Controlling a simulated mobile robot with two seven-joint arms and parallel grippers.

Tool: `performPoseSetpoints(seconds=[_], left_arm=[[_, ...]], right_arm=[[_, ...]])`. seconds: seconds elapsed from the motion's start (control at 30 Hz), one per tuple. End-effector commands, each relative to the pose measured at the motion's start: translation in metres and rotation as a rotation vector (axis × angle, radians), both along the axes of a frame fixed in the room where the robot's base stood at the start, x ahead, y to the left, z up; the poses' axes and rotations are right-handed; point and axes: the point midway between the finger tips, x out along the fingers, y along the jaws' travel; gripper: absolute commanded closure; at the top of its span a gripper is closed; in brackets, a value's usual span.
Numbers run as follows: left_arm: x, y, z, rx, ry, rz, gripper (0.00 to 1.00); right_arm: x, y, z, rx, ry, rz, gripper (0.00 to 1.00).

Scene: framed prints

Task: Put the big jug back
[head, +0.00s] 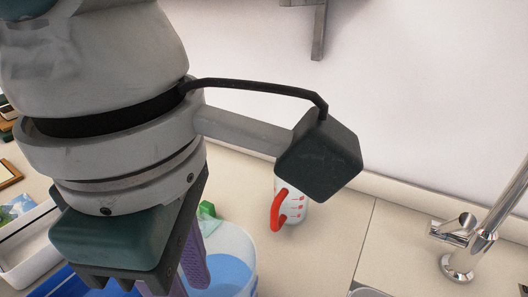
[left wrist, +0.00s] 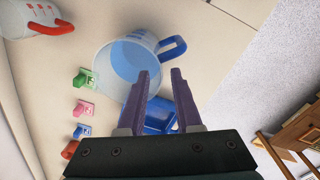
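The big jug, clear with a blue handle and a blue area inside, stands on the worktop; it shows in the left wrist view (left wrist: 118,85) just beyond my fingers. In the head view, its side (head: 243,256) is partly hidden by my gripper. My left gripper (left wrist: 164,72) has its two purple fingers apart, with nothing held between them. In the head view, its fingers (head: 180,275) point down beside the jug. The jug's blue handle (left wrist: 174,48) sticks out beyond the fingertips, apart from them. My right gripper is not in view.
A smaller red-handled jug (head: 296,212) stands near the wall. Small coloured pieces, including a green one (left wrist: 86,79), lie beside the big jug. A blue object (left wrist: 160,114) is behind my fingers. A white tray (head: 35,260) is at left, a tap (head: 470,245) at right.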

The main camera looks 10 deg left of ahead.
Motion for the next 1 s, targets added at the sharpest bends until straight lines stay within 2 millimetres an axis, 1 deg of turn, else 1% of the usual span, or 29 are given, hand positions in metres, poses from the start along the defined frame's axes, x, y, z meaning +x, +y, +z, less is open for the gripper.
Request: performPoseSetpoints(seconds=[0.03, 0.1, 0.2, 0.3, 0.4, 0.53, 1.0], left_arm=[[0.001, 0.0, 0.012, -0.002, -0.006, -0.003, 0.67], [0.0, 0.0, 0.028, -0.002, -0.006, -0.002, 0.67], [0.0, 0.0, 0.048, -0.001, -0.005, -0.002, 0.67], [-0.001, 0.0, 0.063, -0.001, -0.004, -0.001, 0.67], [-0.001, 0.0, 0.072, 0.0, -0.002, -0.001, 0.67], [-0.002, 0.0, 0.077, 0.0, 0.0, -0.001, 0.67], [-0.002, 0.0, 0.077, 0.0, 0.0, -0.001, 0.67]], right_arm=[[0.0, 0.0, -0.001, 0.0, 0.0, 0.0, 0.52], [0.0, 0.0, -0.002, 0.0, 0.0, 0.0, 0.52], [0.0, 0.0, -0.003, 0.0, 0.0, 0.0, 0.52], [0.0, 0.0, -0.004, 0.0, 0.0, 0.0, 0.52], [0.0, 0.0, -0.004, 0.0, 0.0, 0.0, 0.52], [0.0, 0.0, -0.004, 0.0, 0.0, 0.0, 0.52], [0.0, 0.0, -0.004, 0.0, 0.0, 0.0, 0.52]])
